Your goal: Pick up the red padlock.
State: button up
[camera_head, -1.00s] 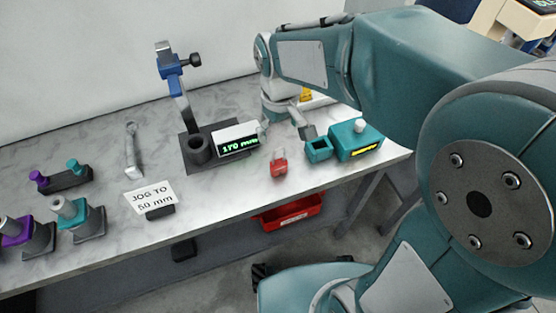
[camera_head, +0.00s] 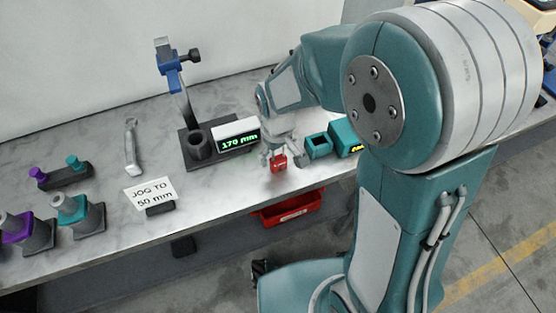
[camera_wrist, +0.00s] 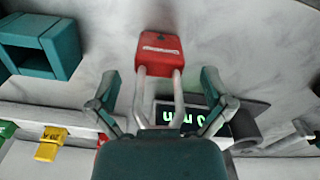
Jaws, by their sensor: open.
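The red padlock (camera_head: 279,163) is on the marble bench top near its front edge, in front of the digital display. In the wrist view its red body (camera_wrist: 160,53) is ahead of the fingertips, and its grey shackle runs back between the fingers. My gripper (camera_head: 276,153) is right at the padlock, above and behind it. In the wrist view my gripper (camera_wrist: 157,88) is open, with one finger on each side of the shackle. Clear gaps show between the fingers and the shackle. The end of the shackle is hidden by the gripper's palm.
A display stand (camera_head: 236,133) reading 170 mm is just behind left. A teal open box (camera_head: 318,146) stands close on the right, beside a larger teal unit (camera_head: 344,138). A red bin (camera_head: 290,210) hangs below the bench edge. The bench left of the padlock is clear.

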jog(key=c, duration=1.3)
